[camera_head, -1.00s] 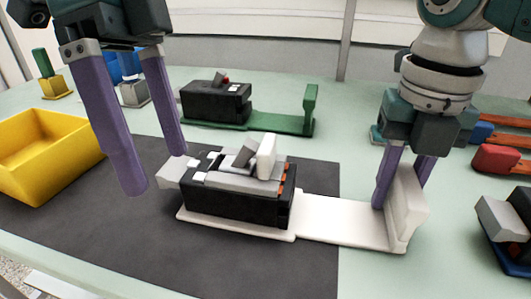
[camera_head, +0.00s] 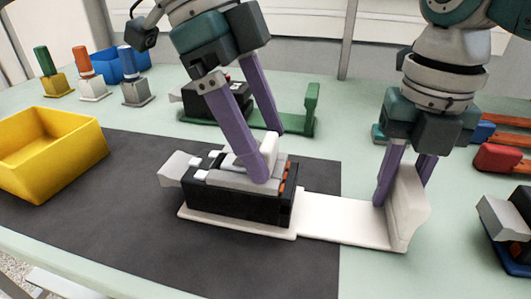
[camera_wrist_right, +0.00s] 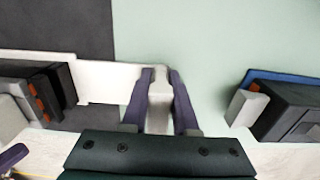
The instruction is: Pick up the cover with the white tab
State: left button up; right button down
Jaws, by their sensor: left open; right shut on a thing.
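The black breaker unit (camera_head: 237,207) sits on a white base plate (camera_head: 335,219) in the head view. On its top lies a grey cover (camera_head: 222,181) with an upright white tab (camera_head: 269,145). My left gripper (camera_head: 267,154) is open, with one finger on the near side of the tab and the other behind it. Whether the fingers touch the tab I cannot tell. My right gripper (camera_head: 403,190) is shut on the white upright handle (camera_head: 407,212) at the plate's right end. The wrist view shows this handle (camera_wrist_right: 159,104) between its fingers.
A yellow bin (camera_head: 48,150) stands at the left. Behind the unit is another black unit on a green base plate (camera_head: 299,125). More units (camera_head: 505,230) stand at the right edge. The dark mat (camera_head: 110,220) is clear at front left.

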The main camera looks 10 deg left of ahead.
pick_arm(q)
jog(key=shift+x, duration=0.75)
grip_shut()
